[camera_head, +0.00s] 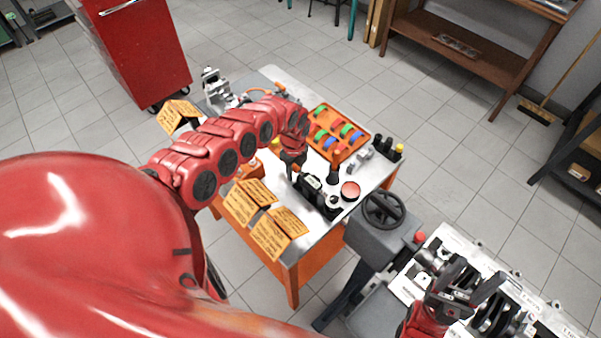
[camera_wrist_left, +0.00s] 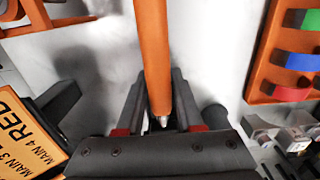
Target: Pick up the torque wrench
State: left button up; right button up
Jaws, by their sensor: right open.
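The torque wrench, which I take to be the long orange bar (camera_wrist_left: 153,45) with a small metal tip, runs from the top edge of the left wrist view down between my left fingers. My left gripper (camera_wrist_left: 160,85) has a black finger close along each side of the bar, with no clear gap, and looks shut on it. In the head view my left gripper (camera_head: 291,168) is low over the workbench, and my own arm hides most of the bar. My right gripper (camera_head: 468,285) is open and empty above the engine parts at lower right.
An orange tray (camera_head: 361,151) with coloured pieces lies right of my left gripper. Yellow label cards (camera_head: 270,238) stand along the bench's near edge. A dark tool (camera_head: 335,172), a red round tin (camera_head: 350,190) and a handwheel (camera_head: 384,209) are close by.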

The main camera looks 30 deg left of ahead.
pick_arm(q)
grip_shut()
dwell(1.1)
